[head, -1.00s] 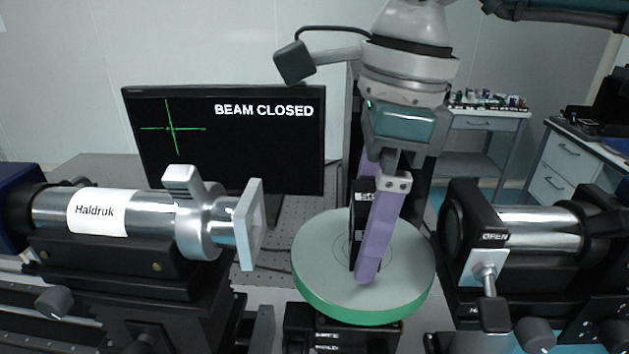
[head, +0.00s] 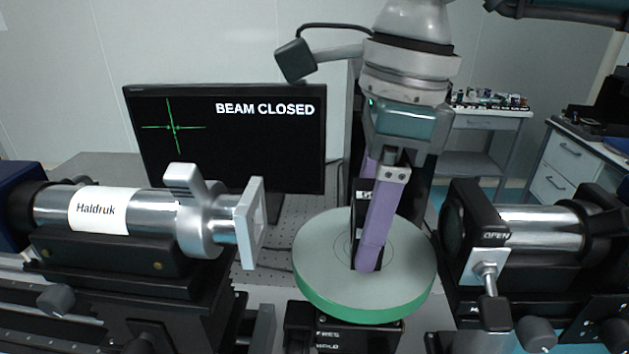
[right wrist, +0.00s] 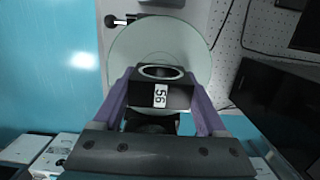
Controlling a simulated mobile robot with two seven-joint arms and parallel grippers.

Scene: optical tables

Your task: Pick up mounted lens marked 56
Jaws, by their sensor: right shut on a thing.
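The mounted lens marked 56 (right wrist: 140,97) is a black block with a pale round lens rim and a white label, seen from above in the right wrist view. In the head view the lens's black mount (head: 354,225) is mostly hidden behind a purple finger. My right gripper (head: 366,262) points down over the round platform (head: 315,275) and is shut on the lens. In the right wrist view the right gripper (right wrist: 160,85) has a finger on each side of the mount. Whether the mount touches the platform is not clear. My left gripper is not in view.
A silver tube labelled Haldruk (head: 150,212) with a square frame (head: 248,222) stands left of the platform. A black-and-silver unit marked OPEN (head: 535,230) stands close on the right. A monitor (head: 250,145) reading BEAM CLOSED is behind. A side table (head: 490,120) stands at back right.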

